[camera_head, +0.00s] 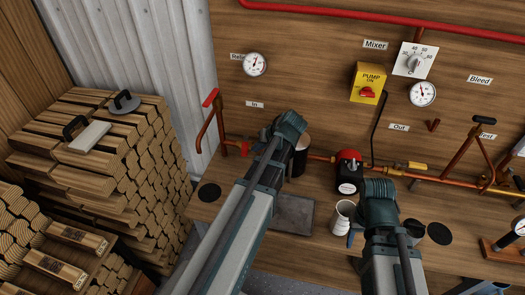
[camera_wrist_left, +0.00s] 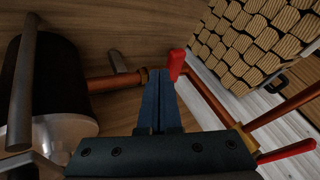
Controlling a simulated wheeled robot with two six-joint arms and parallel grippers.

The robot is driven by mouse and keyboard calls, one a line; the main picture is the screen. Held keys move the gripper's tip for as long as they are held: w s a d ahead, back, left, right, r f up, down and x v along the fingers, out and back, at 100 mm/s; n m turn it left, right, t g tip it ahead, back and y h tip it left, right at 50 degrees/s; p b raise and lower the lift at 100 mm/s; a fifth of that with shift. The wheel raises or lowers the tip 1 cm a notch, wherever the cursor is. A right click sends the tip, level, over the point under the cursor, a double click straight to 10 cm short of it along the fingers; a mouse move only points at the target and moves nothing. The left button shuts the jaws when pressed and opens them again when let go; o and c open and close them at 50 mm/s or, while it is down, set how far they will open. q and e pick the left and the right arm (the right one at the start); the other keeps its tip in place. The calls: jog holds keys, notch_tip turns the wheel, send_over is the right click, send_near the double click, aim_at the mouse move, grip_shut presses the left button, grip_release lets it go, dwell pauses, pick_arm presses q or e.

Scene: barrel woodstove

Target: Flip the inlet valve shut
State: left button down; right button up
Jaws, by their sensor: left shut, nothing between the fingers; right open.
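The inlet valve's red lever (camera_head: 246,148) sits on the copper pipe below the "In" label (camera_head: 255,104). In the left wrist view the red lever (camera_wrist_left: 177,64) stands across the pipe, just right of my fingertips. My left gripper (camera_wrist_left: 159,72) is shut and empty, its tips close beside the lever; I cannot tell whether they touch. The fingers hide part of the pipe and valve body. In the head view my left gripper (camera_head: 266,143) is mostly hidden by its own wrist. My right gripper (camera_head: 362,212) is open, low over the bench near a white mug (camera_head: 342,218).
Another red handle (camera_head: 210,97) tops the upright copper pipe at the left. A dark cylinder (camera_wrist_left: 50,95) stands close left of my left gripper. A red and black pump (camera_head: 348,174) is on the pipe further right. Stacked firewood (camera_head: 110,140) lies left.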

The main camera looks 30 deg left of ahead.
aim_at(246, 151)
pick_arm(q)
jog(key=shift+b+x, duration=0.45)
jog(key=shift+x, duration=0.55)
jog(key=shift+s, duration=0.1)
jog(key=shift+s+a+m+t, duration=0.5)
jog(key=shift+s+a+m, duration=0.2)
jog(key=shift+s+a, duration=0.2)
jog(key=shift+w, duration=0.1)
jog(key=shift+r, duration=0.15)
